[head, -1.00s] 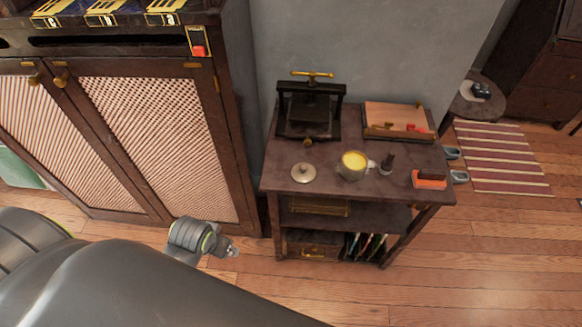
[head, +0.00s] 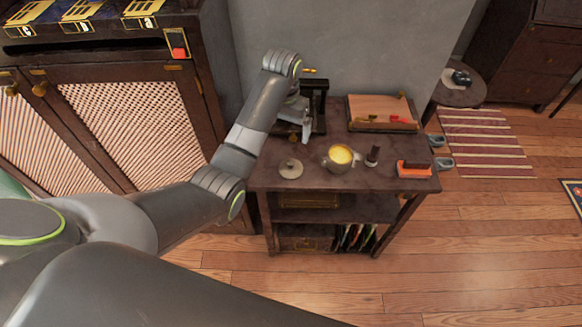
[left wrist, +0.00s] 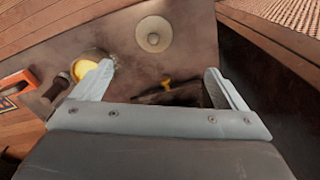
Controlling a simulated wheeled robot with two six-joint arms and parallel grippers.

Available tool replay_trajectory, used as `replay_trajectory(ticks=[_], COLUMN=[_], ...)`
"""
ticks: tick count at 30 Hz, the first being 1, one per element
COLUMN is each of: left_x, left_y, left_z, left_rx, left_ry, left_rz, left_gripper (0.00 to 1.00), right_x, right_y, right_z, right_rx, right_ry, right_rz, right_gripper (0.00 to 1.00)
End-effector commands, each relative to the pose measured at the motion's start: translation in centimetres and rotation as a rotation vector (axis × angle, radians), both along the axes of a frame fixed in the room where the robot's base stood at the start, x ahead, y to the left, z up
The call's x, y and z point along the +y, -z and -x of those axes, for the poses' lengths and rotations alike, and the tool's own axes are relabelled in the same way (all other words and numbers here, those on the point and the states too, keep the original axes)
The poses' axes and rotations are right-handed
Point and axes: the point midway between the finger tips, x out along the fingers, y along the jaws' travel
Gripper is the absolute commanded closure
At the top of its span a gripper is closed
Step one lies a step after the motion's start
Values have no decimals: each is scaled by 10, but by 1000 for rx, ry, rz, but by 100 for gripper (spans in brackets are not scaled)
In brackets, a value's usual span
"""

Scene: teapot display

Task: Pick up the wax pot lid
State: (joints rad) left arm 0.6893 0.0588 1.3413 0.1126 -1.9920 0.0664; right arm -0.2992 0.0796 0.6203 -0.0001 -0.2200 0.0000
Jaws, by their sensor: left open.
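The wax pot lid (head: 291,168) is a pale round disc with a small knob. It lies flat on the dark side table (head: 270,181), left of the wax pot (head: 339,159), which holds yellow wax. My left gripper (head: 305,134) is above the back left of the table, behind and above the lid, pointing down. In the left wrist view the lid (left wrist: 154,34) shows beyond the open, empty fingers (left wrist: 152,80), and the pot (left wrist: 93,70) is partly hidden behind the left finger. My right gripper is not in view.
A dark press (head: 317,104) stands at the table's back left, partly hidden by my arm. A wooden tray (head: 381,112) is at the back right. A small dark stamp (head: 372,156) and a red-orange block (head: 413,169) are right of the pot. A cabinet (head: 130,120) stands left.

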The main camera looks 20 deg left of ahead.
Motion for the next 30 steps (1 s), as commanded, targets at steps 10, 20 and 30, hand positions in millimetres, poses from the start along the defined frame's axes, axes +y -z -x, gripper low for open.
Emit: replay_trajectory(ticks=[10, 20, 30], left_x=[-7, -7, -8], left_y=[5, 63, 107], left_z=[-11, -9, -10], left_rx=[17, 21, 16], left_ry=[10, 10, 10], left_rz=[-3, -4, -4], left_gripper=[6, 6, 6], right_x=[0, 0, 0], right_y=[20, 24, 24], right_z=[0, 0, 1], right_rx=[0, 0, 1], right_ry=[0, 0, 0], right_rz=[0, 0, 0], right_gripper=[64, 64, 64])
